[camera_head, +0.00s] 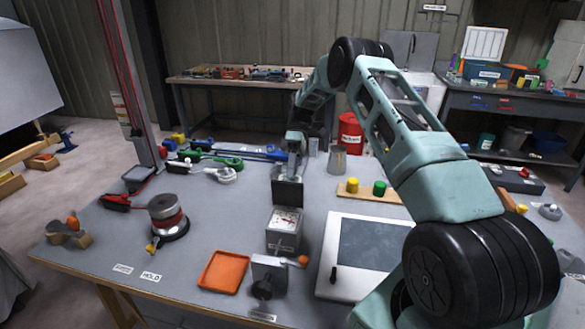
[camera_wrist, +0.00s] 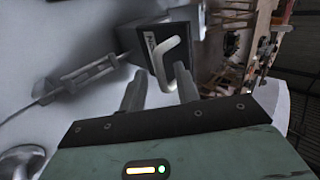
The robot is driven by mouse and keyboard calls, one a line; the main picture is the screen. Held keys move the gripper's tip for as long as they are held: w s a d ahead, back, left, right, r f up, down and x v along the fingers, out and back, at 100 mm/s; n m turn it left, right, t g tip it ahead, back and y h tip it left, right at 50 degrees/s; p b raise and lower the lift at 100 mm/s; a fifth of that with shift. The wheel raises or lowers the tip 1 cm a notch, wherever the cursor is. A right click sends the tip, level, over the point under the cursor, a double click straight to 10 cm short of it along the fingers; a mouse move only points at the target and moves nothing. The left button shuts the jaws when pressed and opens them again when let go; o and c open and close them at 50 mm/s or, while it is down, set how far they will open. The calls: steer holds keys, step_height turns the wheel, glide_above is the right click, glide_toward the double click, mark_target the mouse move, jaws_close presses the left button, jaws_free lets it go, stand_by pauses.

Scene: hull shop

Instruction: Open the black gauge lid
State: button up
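The gauge (camera_head: 284,238) is a small grey box with a white dial on the bench, its dial uncovered. The black gauge lid (camera_head: 288,193) appears as a dark panel standing upright behind the dial. In the wrist view, a black face (camera_wrist: 181,78) with a white label and a pale bent handle (camera_wrist: 173,55) lies just ahead of my fingers; it looks like the lid's outer side. My gripper (camera_wrist: 160,88) has its fingers apart, with the handle's near end close to the right finger. Contact cannot be told. In the head view my gripper (camera_head: 292,165) is just above and behind the lid.
An orange tray (camera_head: 223,271) and a grey block with an orange knob (camera_head: 269,276) stand in front of the gauge. A white panel with a dark window (camera_head: 331,237) lies to the right. A wooden board with yellow and green knobs (camera_head: 366,196) is behind it.

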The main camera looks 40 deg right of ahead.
steer(key=p+v, duration=0.6)
steer(key=v, duration=0.6)
stand_by(0.9)
